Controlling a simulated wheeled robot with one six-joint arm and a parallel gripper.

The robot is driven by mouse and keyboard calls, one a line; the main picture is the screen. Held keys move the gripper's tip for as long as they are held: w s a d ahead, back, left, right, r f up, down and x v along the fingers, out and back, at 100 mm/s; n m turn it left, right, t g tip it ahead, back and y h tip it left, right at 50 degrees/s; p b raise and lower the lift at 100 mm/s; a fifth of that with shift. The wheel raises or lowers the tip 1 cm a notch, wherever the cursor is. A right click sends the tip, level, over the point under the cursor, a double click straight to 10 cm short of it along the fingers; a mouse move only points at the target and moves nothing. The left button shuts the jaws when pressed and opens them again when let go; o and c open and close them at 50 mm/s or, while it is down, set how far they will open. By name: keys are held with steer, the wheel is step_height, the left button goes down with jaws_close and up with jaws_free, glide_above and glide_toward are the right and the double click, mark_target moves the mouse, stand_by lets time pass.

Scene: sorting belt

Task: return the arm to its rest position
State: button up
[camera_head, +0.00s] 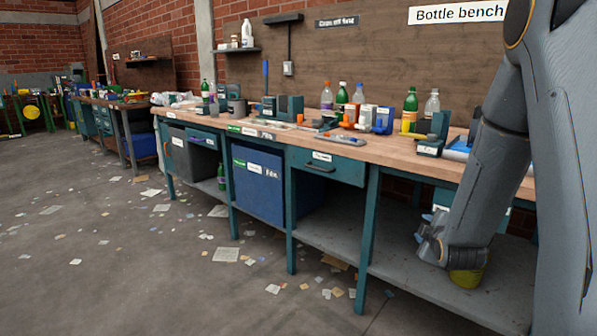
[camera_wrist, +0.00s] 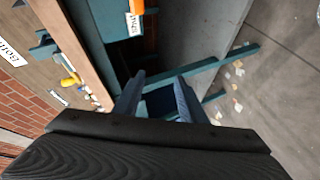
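My arm comes down from the upper right of the head view, in front of the bottle bench (camera_head: 345,152). Its wrist end is low, beside the bench's lower shelf. My gripper shows in the wrist view (camera_wrist: 158,92), with its two dark fingers spread apart and nothing visible between them. In the head view the fingers cannot be made out clearly. Beyond the fingers, the wrist view shows the bench's teal frame (camera_wrist: 215,65) and the floor.
Several bottles, including a green one (camera_head: 410,110), stand on the bench top. A blue bin (camera_head: 257,185) and a grey bin (camera_head: 190,155) sit under it. A yellow-green container (camera_head: 467,279) is on the shelf just below my wrist. Paper scraps litter the open floor (camera_head: 100,270).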

steer(key=s+a+r+m+g+y, duration=0.1)
steer(key=s+a+r+m+g, duration=0.15)
steer(key=s+a, duration=0.5)
steer(key=s+a+r+m+g+y, duration=0.15)
steer(key=s+a+g, duration=0.3)
steer(key=a, duration=0.65)
steer(key=s+a+r+m+g, duration=0.1)
steer(key=s+a+g, duration=0.15)
steer(key=s, duration=0.55)
steer(key=s+a+r+m+g, duration=0.2)
steer(key=s+a, duration=0.2)
steer(key=s, duration=0.4)
steer(key=s+a+r+m+g, duration=0.1)
steer(key=s+a+g, duration=0.15)
steer(key=s, duration=0.65)
steer(key=s+d+r+m+p, duration=0.1)
steer(key=d+r+m+p, duration=0.3)
steer(key=d+r+p, duration=0.5)
step_height(320, 180, up, 3)
steer(key=p, duration=1.1)
steer(key=shift+d+f+t, duration=0.2)
steer(key=shift+d+t, duration=0.1)
steer(key=shift+d, duration=0.05)
